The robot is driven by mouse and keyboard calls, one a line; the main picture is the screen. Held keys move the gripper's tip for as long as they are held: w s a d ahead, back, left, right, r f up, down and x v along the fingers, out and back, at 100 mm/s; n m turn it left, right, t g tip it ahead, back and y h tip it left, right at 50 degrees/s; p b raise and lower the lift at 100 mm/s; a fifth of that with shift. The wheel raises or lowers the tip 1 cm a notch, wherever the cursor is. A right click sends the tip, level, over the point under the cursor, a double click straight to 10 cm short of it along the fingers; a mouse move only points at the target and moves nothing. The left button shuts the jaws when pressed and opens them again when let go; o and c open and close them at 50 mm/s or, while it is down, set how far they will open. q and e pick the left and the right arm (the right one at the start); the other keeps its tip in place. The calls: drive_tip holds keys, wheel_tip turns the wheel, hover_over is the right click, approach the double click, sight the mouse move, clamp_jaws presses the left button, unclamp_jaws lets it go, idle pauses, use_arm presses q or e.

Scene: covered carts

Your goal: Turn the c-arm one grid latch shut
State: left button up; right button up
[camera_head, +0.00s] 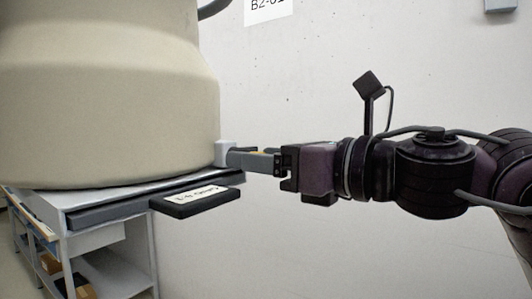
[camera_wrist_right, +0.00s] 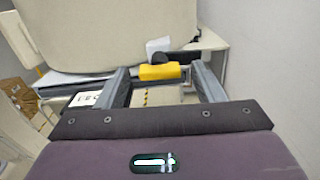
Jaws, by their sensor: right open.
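The latch shows in the right wrist view as a yellow handle (camera_wrist_right: 160,72) with a dark round part behind it and a white block beside it. In the head view its white block (camera_head: 225,152) stands at the grid's edge beside the big cream cover, and most of the handle is hidden by the fingers. My right gripper (camera_head: 236,158) reaches in from the right, fingers level. In the wrist view the open fingers (camera_wrist_right: 160,78) stand on either side of the yellow handle. I cannot tell whether they touch it. My left gripper is not in view.
The cream cover (camera_head: 110,95) fills the left above a white cart (camera_head: 105,262) with shelves. A black label plate (camera_head: 195,202) sticks out at the cart's edge, just below and left of my right gripper. A plain wall (camera_head: 330,60) stands behind; the space below my right arm looks clear.

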drive_tip(key=c, duration=1)
drive_tip(key=shift+m, duration=0.3)
drive_tip(key=shift+m+b, duration=0.3)
drive_tip(key=shift+m, duration=8.2)
